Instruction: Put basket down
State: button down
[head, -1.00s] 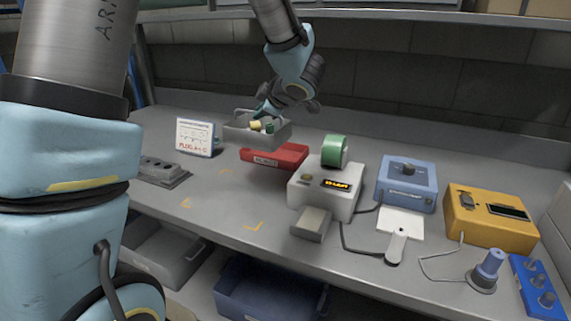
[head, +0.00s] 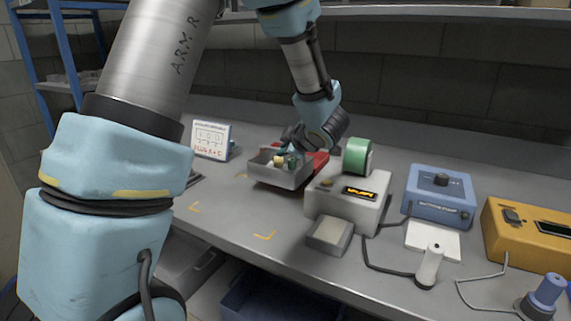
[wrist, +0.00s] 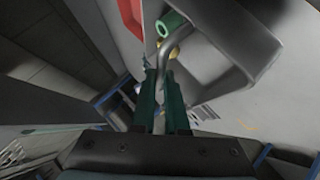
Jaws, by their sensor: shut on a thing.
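The basket (head: 285,178) is a grey open box with a handle, holding small green and yellow pieces. In the head view it is low over the bench, in front of the red tray (head: 319,160), hiding part of it. I cannot tell whether its bottom touches the bench. My gripper (head: 291,146) is above the basket, shut on its handle. In the wrist view the green fingers (wrist: 162,85) close around the handle bar (wrist: 177,44). The basket's grey wall (wrist: 228,75) and a green roll-like piece (wrist: 170,24) show beyond them.
A white device (head: 347,204) with a green roll stands right of the basket. A blue box (head: 440,196) and a yellow box (head: 525,232) are farther right. A white sign (head: 210,140) stands left. The bench with yellow corner marks (head: 265,236) is bare in front.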

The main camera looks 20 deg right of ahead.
notch_tip(320, 180, down, 4)
jog(key=shift+r, duration=0.15)
jog(key=c, duration=0.9)
grip_release()
jog(key=shift+s, duration=0.15)
